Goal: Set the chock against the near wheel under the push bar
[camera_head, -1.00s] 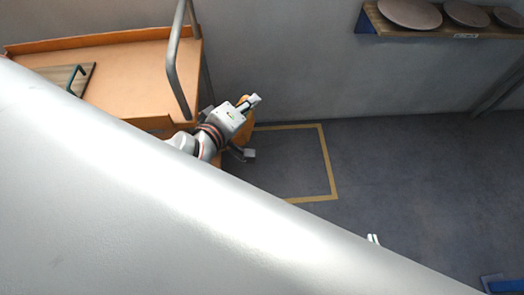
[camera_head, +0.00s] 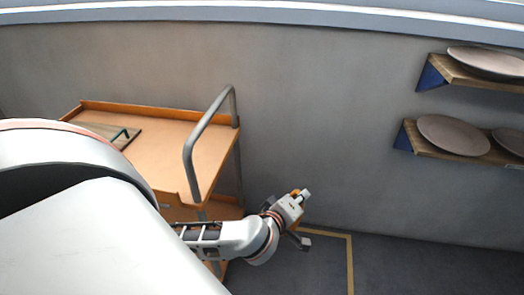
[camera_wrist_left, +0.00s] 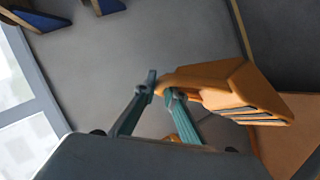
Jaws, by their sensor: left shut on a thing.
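The orange chock (camera_wrist_left: 235,88) is in the left wrist view, a wedge-like block with dark grooves and a narrow handle end. My left gripper (camera_wrist_left: 163,88) has its teal fingers closed on that handle end. In the head view my left gripper (camera_head: 290,209) is to the right of the trolley (camera_head: 165,145), past the grey push bar (camera_head: 190,165) and low near the floor. The arm hides most of the chock there. The near wheel cannot be made out, so contact between it and the chock cannot be told. My right gripper is not in view.
A yellow floor outline (camera_head: 349,265) lies to the right of the gripper, with bare floor beyond it. Wall shelves (camera_head: 438,150) with plates (camera_head: 453,134) are at the right. My own arm covers the lower left.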

